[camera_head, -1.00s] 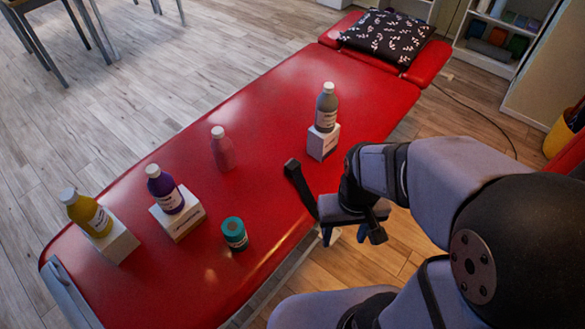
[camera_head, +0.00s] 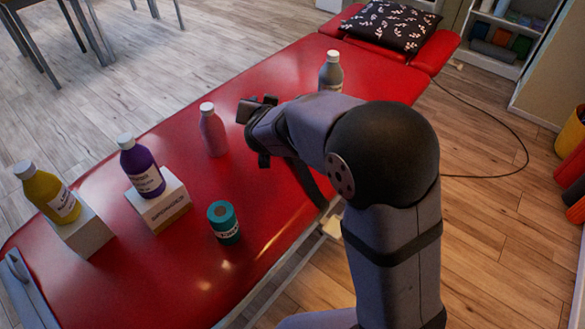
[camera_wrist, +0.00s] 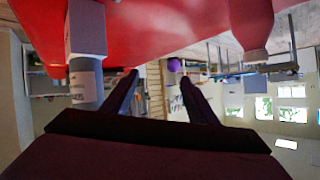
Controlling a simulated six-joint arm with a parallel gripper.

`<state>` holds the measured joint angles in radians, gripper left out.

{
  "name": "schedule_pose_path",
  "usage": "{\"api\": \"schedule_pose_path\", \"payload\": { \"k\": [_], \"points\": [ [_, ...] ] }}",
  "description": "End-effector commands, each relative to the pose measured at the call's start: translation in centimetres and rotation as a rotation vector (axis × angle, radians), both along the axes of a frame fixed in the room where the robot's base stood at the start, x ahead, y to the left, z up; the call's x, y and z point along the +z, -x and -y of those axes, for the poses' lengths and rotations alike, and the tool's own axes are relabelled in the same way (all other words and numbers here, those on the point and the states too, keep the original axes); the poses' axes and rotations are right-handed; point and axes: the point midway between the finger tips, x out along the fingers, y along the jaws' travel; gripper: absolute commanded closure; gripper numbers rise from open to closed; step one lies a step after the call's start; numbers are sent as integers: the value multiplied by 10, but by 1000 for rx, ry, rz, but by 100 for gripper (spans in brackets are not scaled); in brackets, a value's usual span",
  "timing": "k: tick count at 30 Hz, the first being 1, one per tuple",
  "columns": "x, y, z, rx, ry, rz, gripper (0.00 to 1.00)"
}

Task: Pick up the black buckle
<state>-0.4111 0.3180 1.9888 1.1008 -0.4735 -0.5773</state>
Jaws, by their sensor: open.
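A black strap (camera_head: 312,187) lies over the near edge of the red table (camera_head: 285,258) in the head view. The buckle end, at its upper part, is hidden behind my arm. No buckle can be made out in the wrist view. My gripper (camera_wrist: 158,77) is open, with nothing between its two dark fingers. In the head view my wrist is above the table, between the pink bottle and the grey bottle, up and left of the strap; the fingertips are not clear there.
A pink bottle (camera_head: 212,130) stands left of my wrist. A grey bottle (camera_head: 331,72) stands behind my arm; it also shows in the wrist view (camera_wrist: 87,82). A teal jar (camera_head: 223,222), a purple bottle (camera_head: 142,166) and a yellow bottle (camera_head: 46,192) stand left. A patterned pillow (camera_head: 390,25) lies at the far end.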

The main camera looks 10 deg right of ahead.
Motion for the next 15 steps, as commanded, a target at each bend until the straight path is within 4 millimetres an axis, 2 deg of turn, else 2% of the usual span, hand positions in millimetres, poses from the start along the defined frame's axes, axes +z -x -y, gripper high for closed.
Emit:
{"api": "schedule_pose_path", "payload": {
  "k": [1,5,10,15],
  "points": [
    [-25,-8,-3,-65,14,35,47],
    [-51,-10,3,-266,70,81,47],
    [-90,14,9,-483,154,47,47],
    [-115,40,11,-609,217,-11,47]
  ]
}}
